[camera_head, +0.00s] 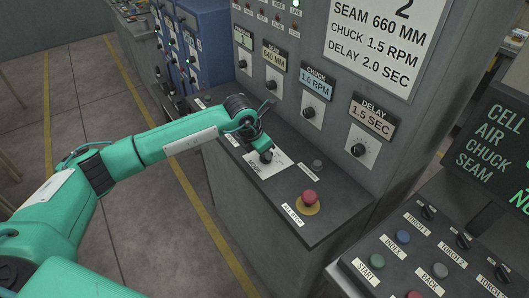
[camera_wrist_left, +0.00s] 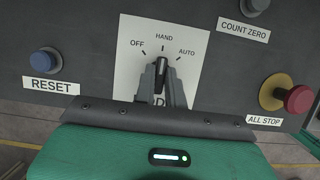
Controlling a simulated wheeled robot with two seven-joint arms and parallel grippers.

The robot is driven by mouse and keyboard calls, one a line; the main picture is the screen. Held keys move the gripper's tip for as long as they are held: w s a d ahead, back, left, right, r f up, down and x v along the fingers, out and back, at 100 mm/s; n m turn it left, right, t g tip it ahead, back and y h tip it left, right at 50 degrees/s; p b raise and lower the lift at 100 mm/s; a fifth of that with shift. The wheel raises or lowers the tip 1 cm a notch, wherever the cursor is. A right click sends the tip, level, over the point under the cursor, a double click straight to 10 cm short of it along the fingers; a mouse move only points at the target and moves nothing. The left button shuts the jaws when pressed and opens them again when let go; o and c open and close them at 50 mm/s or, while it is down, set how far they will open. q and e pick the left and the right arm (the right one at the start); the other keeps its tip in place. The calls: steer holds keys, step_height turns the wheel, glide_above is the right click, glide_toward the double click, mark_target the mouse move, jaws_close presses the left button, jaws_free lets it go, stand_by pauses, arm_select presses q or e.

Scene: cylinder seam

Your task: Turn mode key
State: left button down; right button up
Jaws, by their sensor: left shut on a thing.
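The mode key (camera_wrist_left: 162,66) is a dark selector on a white plate (camera_wrist_left: 137,72) marked OFF, HAND and AUTO. Its tip points up toward HAND in the left wrist view. My left gripper (camera_wrist_left: 162,82) is shut on the key, one finger on each side, and hides its lower part and the plate's bottom lettering. In the head view my left gripper (camera_head: 265,154) reaches down onto the same white plate (camera_head: 276,165) on the sloped grey console. My right gripper is in neither view.
A red ALL STOP button (camera_head: 310,197) on a yellow collar and a dark COUNT ZERO button (camera_head: 317,165) are right of the plate. A blue RESET button (camera_wrist_left: 45,61) is left of it. An upright panel with knobs, such as DELAY (camera_head: 358,150), rises behind.

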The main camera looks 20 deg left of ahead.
arm_select(q)
steer(key=c, duration=1.5)
jaws_free()
steer(key=shift+o, duration=0.2)
steer(key=shift+r, duration=0.1)
steer(key=b+v, duration=0.3)
steer(key=v, duration=1)
steer(key=shift+r, duration=0.3)
steer(key=shift+s, duration=0.1)
